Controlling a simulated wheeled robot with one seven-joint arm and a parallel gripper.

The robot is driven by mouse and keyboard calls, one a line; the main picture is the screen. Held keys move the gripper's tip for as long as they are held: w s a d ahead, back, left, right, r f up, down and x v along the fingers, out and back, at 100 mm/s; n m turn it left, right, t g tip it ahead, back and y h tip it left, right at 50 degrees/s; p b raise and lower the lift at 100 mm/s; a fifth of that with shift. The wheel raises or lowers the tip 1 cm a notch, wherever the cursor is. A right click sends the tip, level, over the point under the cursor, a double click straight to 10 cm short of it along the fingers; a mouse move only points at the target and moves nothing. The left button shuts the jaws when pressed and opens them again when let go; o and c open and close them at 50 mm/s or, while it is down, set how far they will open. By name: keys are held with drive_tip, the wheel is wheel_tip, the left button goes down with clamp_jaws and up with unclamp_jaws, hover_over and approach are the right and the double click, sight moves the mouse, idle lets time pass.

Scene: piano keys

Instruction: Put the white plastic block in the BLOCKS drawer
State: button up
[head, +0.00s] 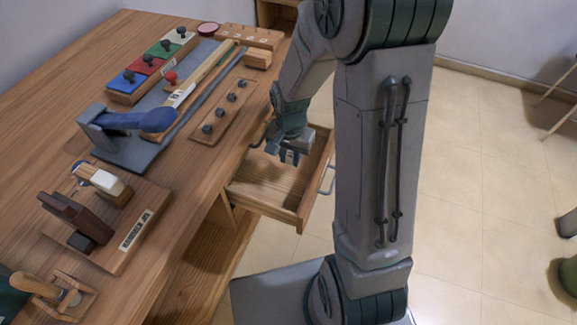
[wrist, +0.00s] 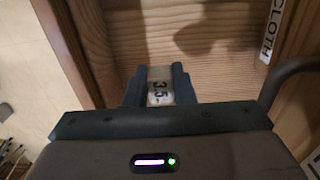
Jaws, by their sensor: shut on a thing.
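My gripper (head: 289,156) points down over an open, wooden-walled drawer (head: 268,202) that is pulled out from the bench. In the wrist view the gripper (wrist: 160,92) is shut on a small white block (wrist: 160,88) with dark marks on its face. The block is held between the fingers, above the drawer's bare wood floor (wrist: 225,50). In the head view the fingers and arm mostly hide the block. I cannot read a BLOCKS label in either view.
A white label reading CLOTH (wrist: 275,30) shows at the right of the wrist view, beside a dark curved handle (wrist: 290,75). The bench top (head: 150,45) carries several wooden piano-key fixtures and tools. Tiled floor (head: 465,190) lies open to the right.

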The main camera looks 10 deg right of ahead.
sight(289, 162)
drive_tip(key=shift+w+a+f, duration=0.15)
drive_tip(key=shift+f, duration=0.05)
drive_tip(key=shift+f+b, duration=0.65)
drive_tip(key=shift+f, duration=1.3)
drive_tip(key=shift+f, duration=0.2)
drive_tip(key=o, duration=1)
drive_tip(key=shift+r, duration=0.15)
